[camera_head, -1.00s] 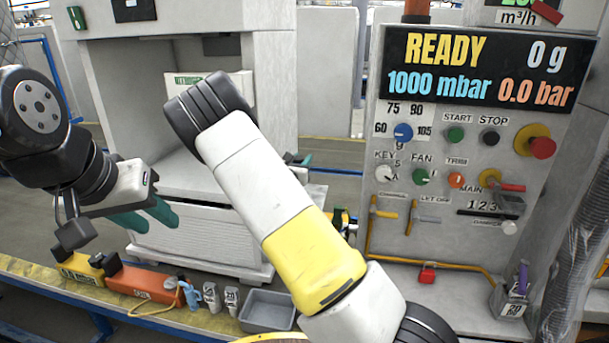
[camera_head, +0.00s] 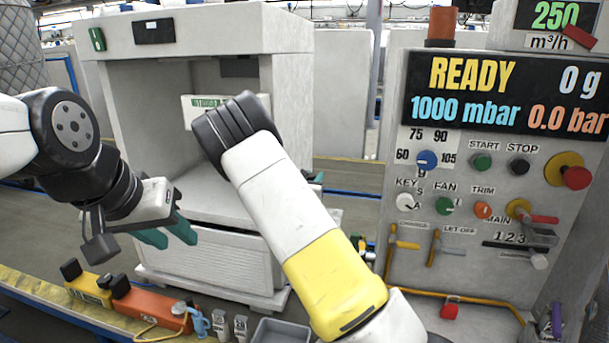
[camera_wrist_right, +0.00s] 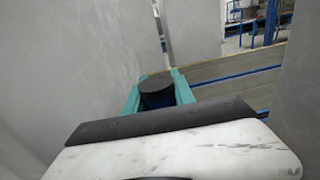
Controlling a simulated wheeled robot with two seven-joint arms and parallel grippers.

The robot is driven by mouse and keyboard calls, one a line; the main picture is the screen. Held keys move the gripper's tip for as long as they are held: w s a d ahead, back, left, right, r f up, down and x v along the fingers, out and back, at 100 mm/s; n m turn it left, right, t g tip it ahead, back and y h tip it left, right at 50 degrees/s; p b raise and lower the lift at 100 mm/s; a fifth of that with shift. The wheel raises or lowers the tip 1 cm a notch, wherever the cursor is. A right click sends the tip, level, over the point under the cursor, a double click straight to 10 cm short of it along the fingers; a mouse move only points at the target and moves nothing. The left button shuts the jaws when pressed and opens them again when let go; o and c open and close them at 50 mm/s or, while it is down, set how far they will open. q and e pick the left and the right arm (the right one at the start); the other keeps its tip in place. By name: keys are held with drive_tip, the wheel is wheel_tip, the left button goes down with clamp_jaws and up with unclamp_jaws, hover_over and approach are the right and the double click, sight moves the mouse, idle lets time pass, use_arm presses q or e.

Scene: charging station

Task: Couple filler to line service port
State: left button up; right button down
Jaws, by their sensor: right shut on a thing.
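My right gripper (camera_wrist_right: 158,88) is shut on a dark-topped, blue-bodied cylinder (camera_wrist_right: 156,84) between its teal fingers in the right wrist view. I cannot tell for sure whether this is the filler. In the head view my right arm crosses the middle, and only a bit of teal (camera_head: 315,178) shows behind it; the held thing is hidden there. My left gripper (camera_head: 168,236) hangs empty at the left, its teal fingers apart, in front of the open cabinet. I cannot make out the line service port in either view.
The control panel (camera_head: 470,205) reads READY, 0 g, 1000 mbar, 0.0 bar. A grey cabinet (camera_head: 285,70) stands behind my arms. On the yellow-edged bench are a yellow box (camera_head: 90,290), an orange box (camera_head: 150,310), a blue bottle (camera_head: 200,322) and a grey tray (camera_head: 280,331).

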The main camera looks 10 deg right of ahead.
drive_tip(key=shift+f, duration=4.8)
drive_tip(key=c, duration=1)
unclamp_jaws()
drive_tip(key=shift+o, duration=0.2)
drive_tip(key=shift+s+f, duration=0.1)
drive_tip(key=v, duration=0.7)
drive_tip(key=shift+s+a, duration=0.25)
drive_tip(key=shift+s, duration=0.05)
